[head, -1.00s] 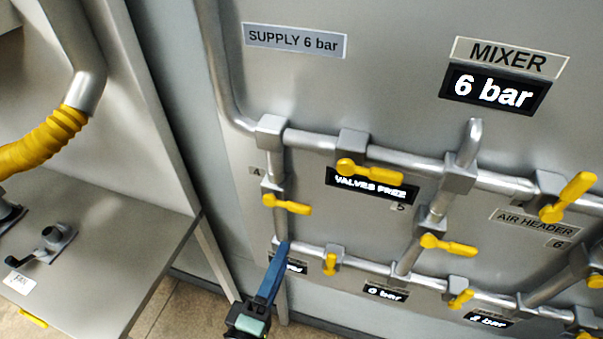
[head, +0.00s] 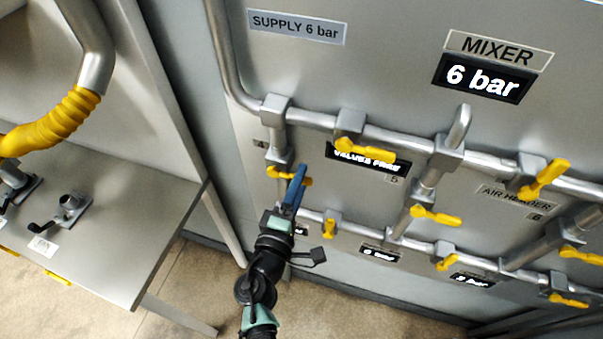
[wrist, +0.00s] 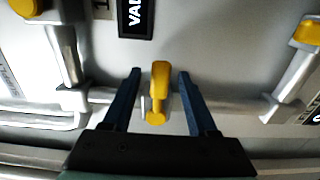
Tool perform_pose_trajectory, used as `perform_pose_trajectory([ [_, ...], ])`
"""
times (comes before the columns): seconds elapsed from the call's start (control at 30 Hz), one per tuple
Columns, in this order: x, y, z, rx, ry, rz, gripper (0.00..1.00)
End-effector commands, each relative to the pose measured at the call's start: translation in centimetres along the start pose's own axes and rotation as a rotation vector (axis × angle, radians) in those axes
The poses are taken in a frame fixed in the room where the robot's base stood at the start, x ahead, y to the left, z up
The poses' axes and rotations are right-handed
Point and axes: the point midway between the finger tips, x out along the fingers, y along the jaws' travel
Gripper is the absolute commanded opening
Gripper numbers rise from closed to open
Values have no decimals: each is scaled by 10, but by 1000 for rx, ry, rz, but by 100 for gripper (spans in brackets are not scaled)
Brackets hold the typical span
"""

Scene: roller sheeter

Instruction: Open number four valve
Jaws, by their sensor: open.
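The valve on the short left vertical pipe has a yellow handle (head: 278,172) set crosswise to the pipe, pointing right. A small label (head: 262,143) beside it is too small to read surely, but sits in line before the ones marked 5 and 6. My gripper (head: 298,182) is open, its blue fingers in front of this valve and partly hiding the handle. In the wrist view the same handle (wrist: 159,85) stands between the two open fingers (wrist: 158,75), with gaps on both sides. I cannot tell how deep the fingertips reach.
Other yellow handles sit close by: valve 5 (head: 365,152) upper right, one on the lower pipe (head: 329,228), and valve 6 (head: 545,178). Pipes run along the grey panel. A bench (head: 130,215) with a yellow hose (head: 50,122) stands at left.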

Motion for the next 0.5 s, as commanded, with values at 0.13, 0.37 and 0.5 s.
perform_pose_trajectory([
  [0.13, 10, 1, 0, 0, 0, 0, 59],
  [0.37, 13, 0, 0, 1, 0, -1, 59],
  [0.5, 13, 0, 0, 1, 0, -1, 52],
])
